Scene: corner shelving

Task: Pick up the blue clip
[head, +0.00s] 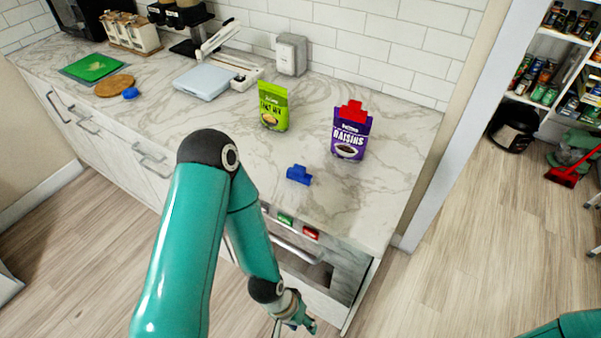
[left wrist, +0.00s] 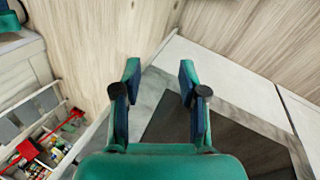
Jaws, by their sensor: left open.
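The blue clip (head: 299,175) lies on the marble counter, near its front edge and in front of the raisins bag. My left gripper (head: 298,326) is low in front of the cabinets, below the counter top and well apart from the clip. In the left wrist view its two fingers (left wrist: 160,78) are spread with nothing between them, and the clip is not visible there. My right gripper is out of view; only a bit of my right arm shows at the lower right of the head view.
A purple raisins bag (head: 350,136) with a red clip (head: 353,111) and a green bag (head: 273,107) stand behind the clip. A kitchen scale (head: 204,82) and a cork trivet (head: 114,86) are farther left. Small green and red pieces (head: 311,233) show at the cabinet front.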

